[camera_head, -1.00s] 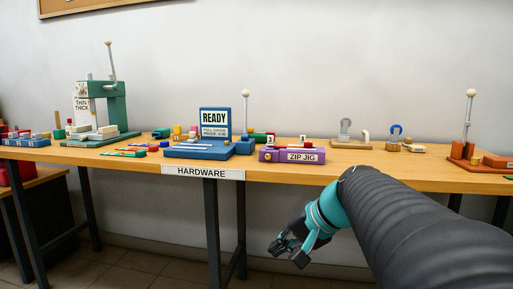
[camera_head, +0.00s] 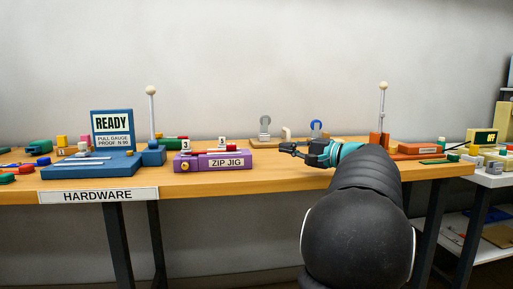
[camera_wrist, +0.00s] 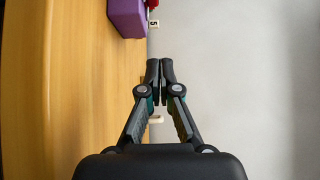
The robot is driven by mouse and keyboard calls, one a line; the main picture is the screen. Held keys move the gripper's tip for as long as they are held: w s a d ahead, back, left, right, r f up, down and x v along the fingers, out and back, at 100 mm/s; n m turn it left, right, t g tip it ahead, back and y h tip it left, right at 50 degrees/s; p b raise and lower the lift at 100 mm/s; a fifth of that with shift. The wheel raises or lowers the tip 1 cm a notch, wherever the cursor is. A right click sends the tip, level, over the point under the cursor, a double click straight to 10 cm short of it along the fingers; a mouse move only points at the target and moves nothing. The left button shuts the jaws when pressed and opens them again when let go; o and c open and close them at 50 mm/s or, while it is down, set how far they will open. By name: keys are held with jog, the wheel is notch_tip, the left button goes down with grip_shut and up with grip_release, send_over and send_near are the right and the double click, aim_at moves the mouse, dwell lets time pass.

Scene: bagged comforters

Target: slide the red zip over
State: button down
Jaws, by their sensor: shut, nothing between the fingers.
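The purple zip jig (camera_head: 213,162), labelled "ZIP JIG", sits near the front edge of the wooden bench. A red piece (camera_head: 231,149) lies on its top toward the right end, and white tags reading "3" and "5" stand along it. My gripper (camera_head: 284,149) is to the right of the jig, pointing left toward it, apart from it, shut and empty. In the wrist view my gripper (camera_wrist: 161,64) has its fingertips together. The jig's purple end (camera_wrist: 127,16) shows at the top there, with part of the red piece (camera_wrist: 152,4) beside it.
The blue "READY" pull gauge (camera_head: 112,128) with an upright lever stands left of the jig. Behind my gripper are a grey clamp (camera_head: 265,127) and a blue ring piece (camera_head: 316,128). An orange lever stand (camera_head: 380,139) is to the right. Bench between jig and gripper is clear.

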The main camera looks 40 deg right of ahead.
aim_at(242, 152)
jog(key=x, duration=0.9)
jog(key=shift+w+a+p, duration=0.15)
jog(key=shift+a+p, duration=0.2)
jog(key=w+a, duration=0.1)
jog(key=a, duration=0.1)
jog(key=shift+w+a, duration=0.6)
jog(key=shift+a, duration=0.15)
jog(key=shift+f, duration=0.1)
jog(key=shift+w+a+b, duration=0.3)
jog(key=shift+a+b, duration=0.25)
jog(key=shift+b, duration=0.25)
jog(key=shift+a, duration=0.1)
